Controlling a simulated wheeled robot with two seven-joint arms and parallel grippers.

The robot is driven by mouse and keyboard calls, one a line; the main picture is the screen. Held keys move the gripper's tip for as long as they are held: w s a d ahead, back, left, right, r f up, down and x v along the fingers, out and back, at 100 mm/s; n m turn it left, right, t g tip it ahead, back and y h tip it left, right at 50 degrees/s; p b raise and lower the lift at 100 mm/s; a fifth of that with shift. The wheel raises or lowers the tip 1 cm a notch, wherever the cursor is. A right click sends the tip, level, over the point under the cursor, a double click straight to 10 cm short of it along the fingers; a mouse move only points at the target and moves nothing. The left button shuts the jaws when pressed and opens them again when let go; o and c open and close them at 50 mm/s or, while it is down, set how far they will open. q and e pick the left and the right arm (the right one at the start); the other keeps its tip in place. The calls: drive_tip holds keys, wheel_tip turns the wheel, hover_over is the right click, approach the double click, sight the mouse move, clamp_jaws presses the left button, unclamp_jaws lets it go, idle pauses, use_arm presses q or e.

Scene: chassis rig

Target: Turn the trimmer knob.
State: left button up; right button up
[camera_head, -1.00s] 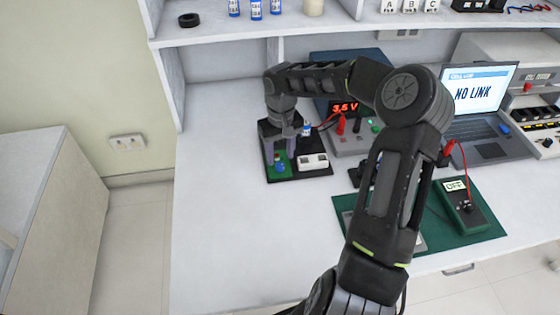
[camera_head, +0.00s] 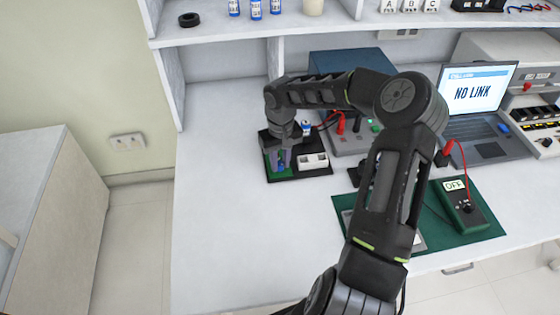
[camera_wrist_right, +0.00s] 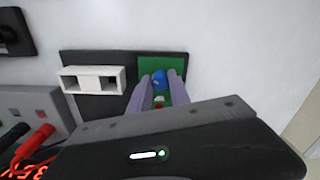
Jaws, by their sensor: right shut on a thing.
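The trimmer knob (camera_wrist_right: 159,79) is a small blue round part on a green board (camera_wrist_right: 149,63), shown in the right wrist view. In the head view the green board (camera_head: 269,166) is at the left of a black base, and the knob is mostly hidden by my gripper. My right gripper (camera_wrist_right: 160,88) points down at the board, with its two grey-purple fingers shut on the knob. In the head view the gripper (camera_head: 281,163) is low over the base. My left gripper is not in view.
The black base (camera_head: 299,174) carries a white block (camera_head: 313,160). A grey unit with red leads (camera_head: 348,145) stands to the right. Further right are a green mat (camera_head: 487,234) with a multimeter (camera_head: 463,206) reading OFF, and a laptop (camera_head: 485,150) reading NO LINK. The bench's left part is clear.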

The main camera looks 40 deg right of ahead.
sight(280, 163)
clamp_jaws()
drive_tip(key=shift+r+n, duration=0.1)
drive_tip(key=shift+n, duration=1.1)
drive_tip(key=o, duration=0.8)
unclamp_jaws()
drive_tip(key=shift+c, duration=0.2)
drive_tip(key=shift+r+b, duration=0.35)
drive_tip(key=shift+r, duration=3.5)
drive_tip(key=shift+d, duration=0.1)
